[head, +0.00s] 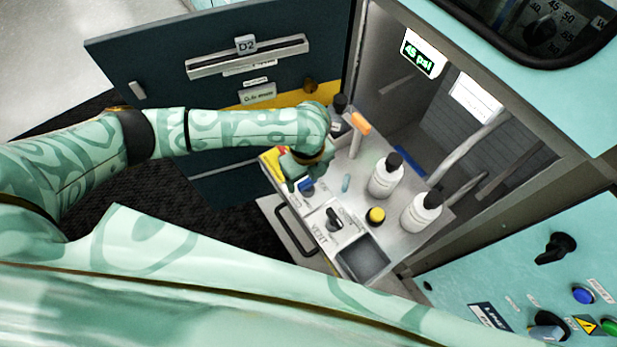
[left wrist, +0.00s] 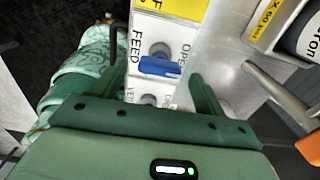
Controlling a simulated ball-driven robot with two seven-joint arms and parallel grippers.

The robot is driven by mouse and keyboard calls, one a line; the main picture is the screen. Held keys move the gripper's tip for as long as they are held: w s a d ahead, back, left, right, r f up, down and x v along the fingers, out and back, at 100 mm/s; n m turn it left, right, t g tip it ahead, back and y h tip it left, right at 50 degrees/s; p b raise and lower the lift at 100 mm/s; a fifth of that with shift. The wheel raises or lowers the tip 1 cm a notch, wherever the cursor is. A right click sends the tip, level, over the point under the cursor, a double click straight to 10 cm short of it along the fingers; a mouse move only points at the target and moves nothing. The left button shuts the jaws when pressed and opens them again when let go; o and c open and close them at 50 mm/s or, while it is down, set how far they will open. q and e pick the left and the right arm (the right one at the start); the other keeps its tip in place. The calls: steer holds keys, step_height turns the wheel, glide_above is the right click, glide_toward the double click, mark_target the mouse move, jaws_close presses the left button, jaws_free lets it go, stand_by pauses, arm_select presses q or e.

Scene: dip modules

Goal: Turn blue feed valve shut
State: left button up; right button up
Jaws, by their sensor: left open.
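The blue feed valve (left wrist: 160,67) is a blue lever handle on a round grey base, set in a white panel marked FEED. In the left wrist view the handle lies crosswise, with the partly hidden word OPEN to its right. It also shows in the head view (head: 307,185), just below my gripper. My left gripper (left wrist: 158,80) is open, one finger on each side of the handle; I cannot tell whether either touches it. In the head view my left gripper (head: 299,175) reaches down over the panel from the left. My right gripper does not show.
A black vent knob (head: 334,220) sits just in front of the feed valve. Two white bottles (head: 386,176) (head: 421,212), a yellow-topped round item (head: 376,215) and an orange-handled item (head: 358,128) stand close by. The cabinet door (head: 165,70) stands open at left. A display (head: 424,53) reads 45 psi.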

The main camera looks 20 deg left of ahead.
arm_select(q)
steer(key=shift+f, duration=0.65)
steer(key=c, duration=1)
